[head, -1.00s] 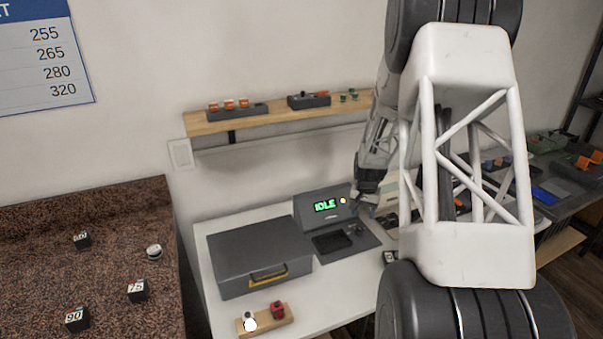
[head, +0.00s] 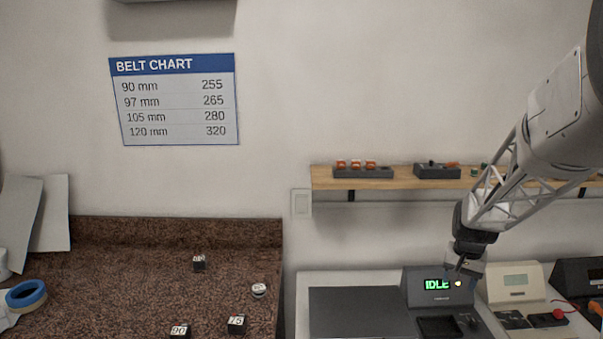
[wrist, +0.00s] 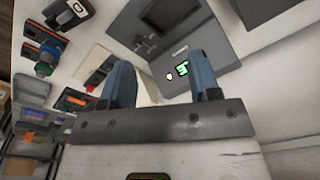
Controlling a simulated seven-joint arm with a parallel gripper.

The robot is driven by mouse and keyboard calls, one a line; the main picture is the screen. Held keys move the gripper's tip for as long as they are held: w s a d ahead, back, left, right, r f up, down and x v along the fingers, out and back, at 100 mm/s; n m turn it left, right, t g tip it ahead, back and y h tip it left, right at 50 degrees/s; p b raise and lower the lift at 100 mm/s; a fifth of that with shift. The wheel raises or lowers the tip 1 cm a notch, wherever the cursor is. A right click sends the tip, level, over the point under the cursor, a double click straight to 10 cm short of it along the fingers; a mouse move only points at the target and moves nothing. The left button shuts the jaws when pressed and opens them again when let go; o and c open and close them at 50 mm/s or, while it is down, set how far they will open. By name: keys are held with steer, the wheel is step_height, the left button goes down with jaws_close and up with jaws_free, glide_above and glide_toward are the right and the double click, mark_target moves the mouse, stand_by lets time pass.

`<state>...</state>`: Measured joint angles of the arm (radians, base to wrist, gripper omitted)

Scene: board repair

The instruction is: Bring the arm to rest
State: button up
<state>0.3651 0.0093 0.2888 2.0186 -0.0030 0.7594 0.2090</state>
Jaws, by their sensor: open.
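My gripper (head: 462,268) is at the right of the head view, above the white bench and in front of the grey device (head: 440,290) whose screen reads IDLE in green. In the wrist view my gripper (wrist: 165,82) shows two blue fingers spread apart with nothing between them. The device's screen (wrist: 184,69) shows just beyond the fingers. The arm reaches in from the right edge of the head view, and its upper part is out of the picture.
A wooden shelf (head: 405,183) with orange parts in a dark rack (head: 363,171) runs along the wall behind the arm. A grey case (head: 350,310) stands left of the device, a beige meter (head: 513,284) right. A brown counter (head: 140,265) holds numbered black blocks and blue tape (head: 26,295).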

steer(key=s+a+r+n, duration=0.2)
steer(key=s+a+r, duration=0.5)
steer(key=a, duration=0.2)
steer(key=s+a+r+n, duration=0.1)
steer(key=s+a, duration=0.3)
steer(key=s, duration=0.4)
steer(key=s+a+r+n+t, duration=0.1)
steer(key=s+a+r+n, duration=0.1)
steer(key=s+a, duration=0.3)
steer(key=s+a+r+n, duration=0.1)
steer(key=s+a+r, duration=0.2)
steer(key=s, duration=0.8)
steer(key=shift+s+a+r+t, duration=0.2)
steer(key=shift+a+t, duration=0.2)
steer(key=shift+a, duration=0.55)
